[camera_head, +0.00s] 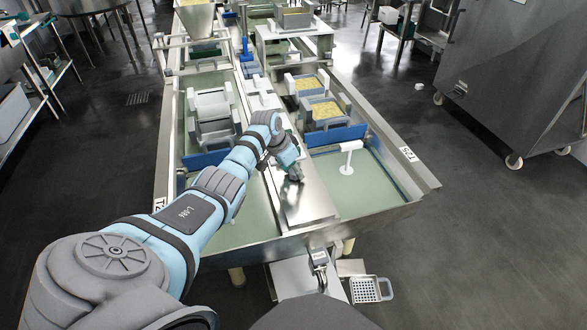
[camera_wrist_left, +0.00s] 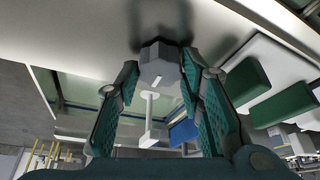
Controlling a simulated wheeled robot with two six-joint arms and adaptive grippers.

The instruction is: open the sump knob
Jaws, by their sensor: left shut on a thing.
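The sump knob (camera_wrist_left: 160,68) is a grey, faceted knob with a small pale mark on its face, seen in the left wrist view. My left gripper (camera_wrist_left: 158,88) has its green-padded fingers on both sides of the knob and is shut on it. In the head view my left gripper (camera_head: 294,175) is over the steel strip between the two tank halves, and it hides most of the knob. My right gripper is in neither view.
A white T-shaped standpipe (camera_head: 347,158) stands in the right tank, close to my gripper. Blue dividers (camera_head: 335,136) cross the tanks. Trays of yellow curd (camera_head: 326,110) lie behind.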

